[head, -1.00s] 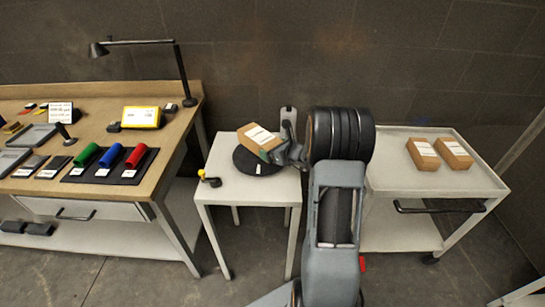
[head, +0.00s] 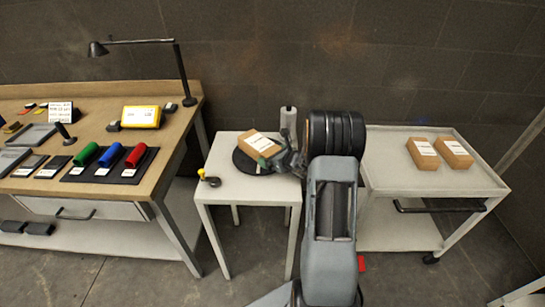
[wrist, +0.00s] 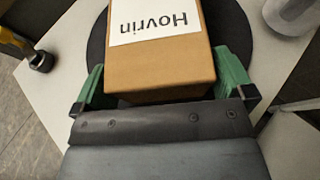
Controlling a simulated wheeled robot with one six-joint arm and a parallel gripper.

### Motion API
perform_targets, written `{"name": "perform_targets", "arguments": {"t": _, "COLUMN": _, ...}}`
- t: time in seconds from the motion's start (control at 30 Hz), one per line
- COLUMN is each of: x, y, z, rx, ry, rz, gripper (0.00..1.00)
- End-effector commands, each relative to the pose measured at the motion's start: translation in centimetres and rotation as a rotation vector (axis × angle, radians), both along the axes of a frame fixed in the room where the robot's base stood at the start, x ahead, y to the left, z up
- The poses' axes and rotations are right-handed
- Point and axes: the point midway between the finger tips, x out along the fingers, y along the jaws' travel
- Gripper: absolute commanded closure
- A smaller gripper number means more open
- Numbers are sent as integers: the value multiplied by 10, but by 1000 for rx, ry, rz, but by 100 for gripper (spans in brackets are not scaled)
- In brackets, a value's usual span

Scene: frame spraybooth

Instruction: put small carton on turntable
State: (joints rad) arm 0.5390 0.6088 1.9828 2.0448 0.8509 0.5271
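The small carton (head: 260,145), a brown box with a white label, is over the black turntable (head: 245,166) on the small white table. It looks level and low, seemingly resting on the disc, but its underside is hidden. In the wrist view the carton (wrist: 160,65) shows an upside-down "Hovrin" label, with the dark turntable (wrist: 238,40) around it. My gripper (head: 277,156) reaches the carton from the right. In the wrist view the green fingers of my gripper (wrist: 162,80) lie against its two sides, shut on it.
A white cart (head: 390,178) at right carries two similar cartons (head: 438,153). A cluttered workbench (head: 170,150) stands at left.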

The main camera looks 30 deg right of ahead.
Motion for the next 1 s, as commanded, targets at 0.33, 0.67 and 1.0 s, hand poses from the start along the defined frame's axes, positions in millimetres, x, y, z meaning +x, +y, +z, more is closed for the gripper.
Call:
{"name": "perform_targets", "arguments": {"t": 0.33, "x": -2, "y": -1, "z": 6, "rx": 0, "ry": 0, "rz": -1, "gripper": 0}}
{"name": "perform_targets", "arguments": {"t": 0.67, "x": -57, "y": -17, "z": 28, "rx": -1, "ry": -1, "rz": -4, "gripper": 0}}
{"name": "perform_targets", "arguments": {"t": 1.0, "x": -99, "y": -28, "z": 46, "rx": -1, "ry": -1, "rz": -1, "gripper": 0}}
